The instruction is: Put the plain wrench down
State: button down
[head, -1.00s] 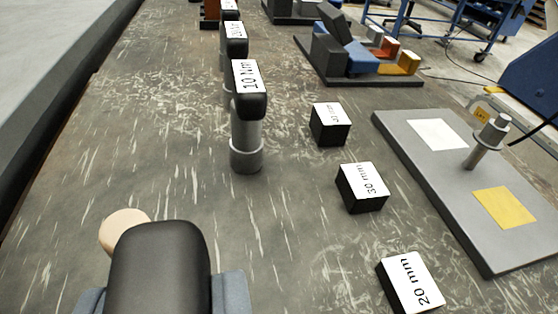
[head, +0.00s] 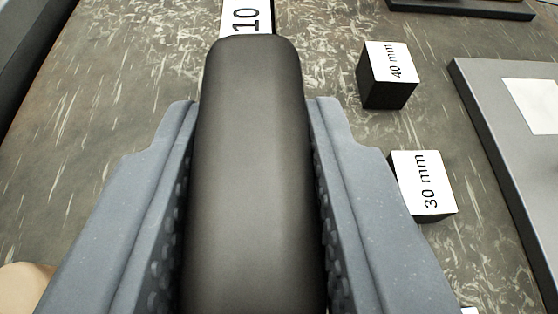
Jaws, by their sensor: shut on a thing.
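The plain wrench (head: 252,190) shows as a thick black handle end with no label, filling the middle of the head view. My gripper (head: 257,105) is shut on it, with one blue-grey finger along each side. The rest of the wrench is hidden below the handle and the fingers. I cannot tell whether its lower end touches the table.
A label reading "10" (head: 246,18) shows just beyond the handle. Black blocks marked 40 mm (head: 388,88) and 30 mm (head: 428,210) stand to the right. A grey plate (head: 500,130) lies farther right. A beige rounded thing (head: 22,288) is at lower left. The tabletop (head: 100,80) left of the gripper is clear.

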jog(key=shift+f+b, duration=0.85)
jog(key=shift+f, duration=0.8)
jog(key=c, duration=1.2)
grip_release()
jog(key=shift+o, duration=0.2)
jog(key=shift+s, duration=0.1)
jog(key=shift+s+a+r, duration=0.1)
jog(key=shift+s+r, duration=0.3)
jog(key=shift+s, duration=0.2)
jog(key=p+v, duration=0.2)
jog(key=v, duration=0.8)
jog(key=shift+s, duration=0.25)
